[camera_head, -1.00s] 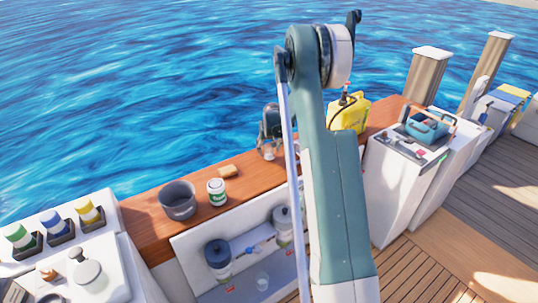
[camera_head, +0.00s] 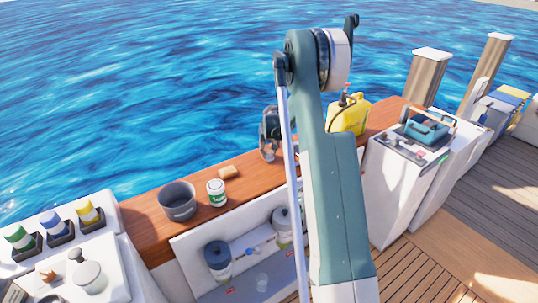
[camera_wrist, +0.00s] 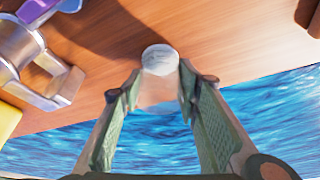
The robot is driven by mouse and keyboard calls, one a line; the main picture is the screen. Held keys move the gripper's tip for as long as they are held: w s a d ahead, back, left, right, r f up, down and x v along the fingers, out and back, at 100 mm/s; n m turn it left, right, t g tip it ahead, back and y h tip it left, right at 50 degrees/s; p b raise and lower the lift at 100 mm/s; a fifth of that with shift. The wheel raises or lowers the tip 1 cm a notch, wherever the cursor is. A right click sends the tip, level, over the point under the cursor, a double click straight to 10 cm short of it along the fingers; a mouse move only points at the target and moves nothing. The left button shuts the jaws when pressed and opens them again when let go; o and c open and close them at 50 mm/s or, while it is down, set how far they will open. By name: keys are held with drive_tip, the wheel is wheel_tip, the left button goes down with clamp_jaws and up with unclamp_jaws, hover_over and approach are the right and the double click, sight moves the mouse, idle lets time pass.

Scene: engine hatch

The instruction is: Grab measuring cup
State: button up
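A small clear measuring cup (camera_wrist: 160,60) with a whitish round end is between my two fingertips in the wrist view. My gripper (camera_wrist: 161,80) has a fingertip against each side of the cup and looks shut on it. In the head view my gripper (camera_head: 270,127) is over the far part of the wooden counter, with the clear cup (camera_head: 268,153) just below it. Whether the cup touches the counter is not clear. My arm hides the counter just to the right.
The wooden counter (camera_head: 150,235) bears a grey pot (camera_head: 178,201), a white-green jar (camera_head: 216,193), a tan block (camera_head: 228,172) and a yellow jug (camera_head: 349,113). A metal part (camera_wrist: 45,75) lies beside the gripper. Water lies beyond the counter.

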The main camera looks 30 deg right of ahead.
drive_tip(key=shift+r, duration=0.1)
wheel_tip(320, 180, up, 10)
drive_tip(key=p, duration=0.1)
drive_tip(key=shift+p, duration=0.4)
idle(0.4)
